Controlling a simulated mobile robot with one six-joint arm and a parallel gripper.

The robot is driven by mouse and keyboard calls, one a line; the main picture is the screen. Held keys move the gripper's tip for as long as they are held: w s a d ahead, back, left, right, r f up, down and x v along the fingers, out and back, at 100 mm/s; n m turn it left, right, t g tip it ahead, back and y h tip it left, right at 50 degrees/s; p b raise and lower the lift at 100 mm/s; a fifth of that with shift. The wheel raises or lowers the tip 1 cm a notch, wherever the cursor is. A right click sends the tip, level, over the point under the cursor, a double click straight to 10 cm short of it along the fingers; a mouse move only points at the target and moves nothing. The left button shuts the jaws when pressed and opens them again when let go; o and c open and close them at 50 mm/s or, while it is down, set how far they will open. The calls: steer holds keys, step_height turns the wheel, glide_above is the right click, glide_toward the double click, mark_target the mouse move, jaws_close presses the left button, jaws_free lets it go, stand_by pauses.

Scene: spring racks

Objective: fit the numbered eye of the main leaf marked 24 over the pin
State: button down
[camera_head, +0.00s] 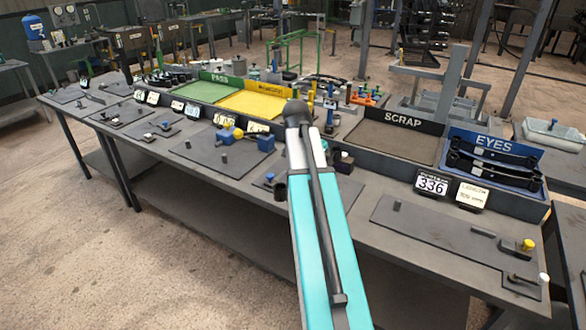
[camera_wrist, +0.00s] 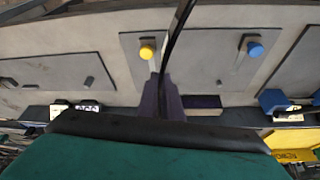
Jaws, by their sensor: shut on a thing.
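My gripper (camera_wrist: 168,100) is shut on a long, thin dark strip (camera_wrist: 178,30), taken to be the main leaf, seen nearly edge-on in the wrist view. The strip runs up out of that view, above a grey plate (camera_wrist: 200,65). On this plate are a short dark pin (camera_wrist: 219,83), a yellow-topped post (camera_wrist: 147,50) left of the strip and a blue-topped post (camera_wrist: 255,48) to its right. The strip appears apart from the pin. The eye and its number 24 cannot be read. In the head view my arm hides the gripper and most of this plate.
Another plate (camera_head: 440,228) with a short pin lies at right. A plate (camera_head: 200,150) with blue blocks lies at left. Along the back stand the SCRAP tray (camera_head: 402,120), the EYES rack (camera_head: 493,143), number cards (camera_head: 431,186) and green (camera_head: 185,90) and yellow trays (camera_head: 255,104).

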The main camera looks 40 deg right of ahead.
steer(key=s+d+m+g+y+p, duration=0.1)
steer(key=s+d+m+g, duration=0.1)
steer(key=s+d+m, duration=0.6)
steer(key=s+d+f+m+g+y, duration=0.1)
steer(key=s+d+m, duration=0.6)
steer(key=s+d, duration=1.1)
steer(key=shift+s+d+f+m+g+y+p, duration=0.15)
steer(key=shift+s+m+g+y+p, duration=0.5)
steer(key=shift+s, duration=2.95)
steer(key=shift+n+g+h, duration=0.25)
steer(key=shift+f+b, duration=0.3)
steer(key=shift+b, duration=0.1)
steer(key=shift+f+b, duration=1.3)
steer(key=shift+f, duration=1.35)
steer(key=shift+w+f+b, duration=0.1)
steer(key=shift+f+b, duration=0.45)
steer(key=shift+f, duration=0.45)
